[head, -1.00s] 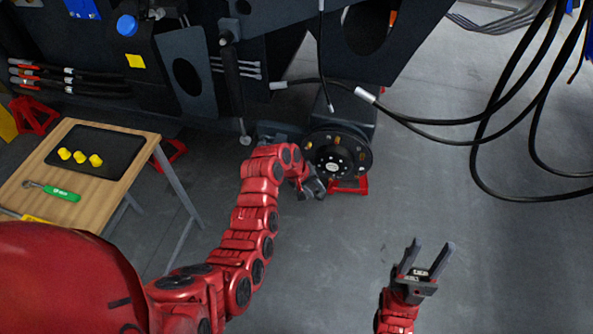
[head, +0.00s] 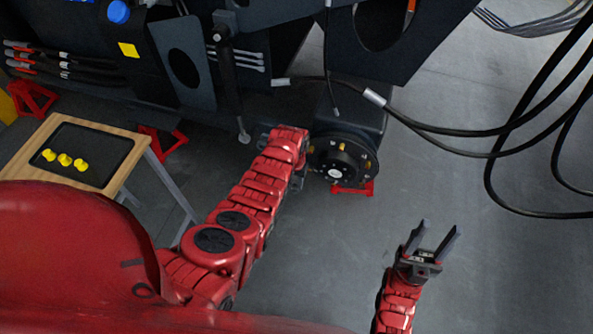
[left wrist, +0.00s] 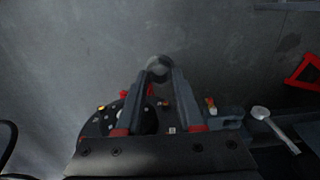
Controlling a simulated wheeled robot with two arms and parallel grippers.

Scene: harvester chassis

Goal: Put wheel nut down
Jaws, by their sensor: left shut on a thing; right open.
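My left gripper (left wrist: 159,72) is shut on a small round grey thing (left wrist: 158,66), taken to be the wheel nut, at its fingertips in the left wrist view. In the head view my left gripper (head: 297,181) is mostly hidden by its own red arm, just left of the dark wheel hub (head: 343,159); the held nut cannot be seen there. The hub also shows behind the fingers in the left wrist view (left wrist: 96,126). My right gripper (head: 440,228) is open and empty above the floor, lower right of the hub.
A wooden table (head: 133,152) at the left bears a black tray (head: 103,145) with three yellow pieces (head: 65,160). A red stand (head: 352,188) is under the hub. The dark chassis (head: 270,70) is behind, with black hoses (head: 440,133) hanging at right. Floor at lower right is clear.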

